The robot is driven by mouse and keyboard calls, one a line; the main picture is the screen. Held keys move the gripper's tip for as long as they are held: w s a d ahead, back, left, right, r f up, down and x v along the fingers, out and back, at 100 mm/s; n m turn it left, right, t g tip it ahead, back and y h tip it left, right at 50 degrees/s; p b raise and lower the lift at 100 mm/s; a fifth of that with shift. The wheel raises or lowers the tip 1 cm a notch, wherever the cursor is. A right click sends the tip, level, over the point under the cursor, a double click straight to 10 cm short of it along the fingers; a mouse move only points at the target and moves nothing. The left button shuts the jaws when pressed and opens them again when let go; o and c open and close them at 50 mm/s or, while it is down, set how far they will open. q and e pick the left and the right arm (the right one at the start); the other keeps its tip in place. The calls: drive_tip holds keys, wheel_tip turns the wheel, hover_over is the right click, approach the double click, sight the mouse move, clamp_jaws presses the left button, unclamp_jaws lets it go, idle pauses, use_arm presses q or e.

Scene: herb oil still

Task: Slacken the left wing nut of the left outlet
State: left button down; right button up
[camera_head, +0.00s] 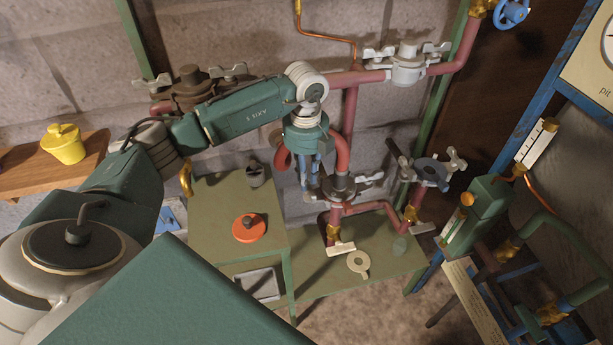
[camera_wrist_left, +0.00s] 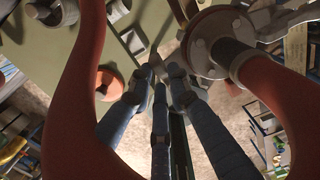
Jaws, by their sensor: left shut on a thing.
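The left outlet's flange (camera_head: 340,188) is a dark round joint on a red pipe, below and right of my left gripper. Its right wing nut (camera_head: 370,180) is pale grey and in plain view. My left gripper (camera_head: 309,193) points down at the flange's left side, with its fingers closed together on the left wing nut, which is mostly hidden by them. In the left wrist view the fingertips (camera_wrist_left: 160,72) meet just left of the flange (camera_wrist_left: 205,48). My right gripper is in neither view.
A second outlet (camera_head: 431,171) with wing nuts stands to the right. Red curved pipes (camera_wrist_left: 85,70) flank my left gripper closely. A green bench (camera_head: 215,205) bears an orange round object (camera_head: 249,228). A pale ring with a tab (camera_head: 358,262) lies on the lower shelf.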

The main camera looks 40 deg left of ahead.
use_arm(q)
drive_tip(key=shift+w+a+r, duration=0.1)
idle(0.4)
drive_tip(key=c, duration=1.6)
unclamp_jaws()
wheel_tip(320, 180, up, 12)
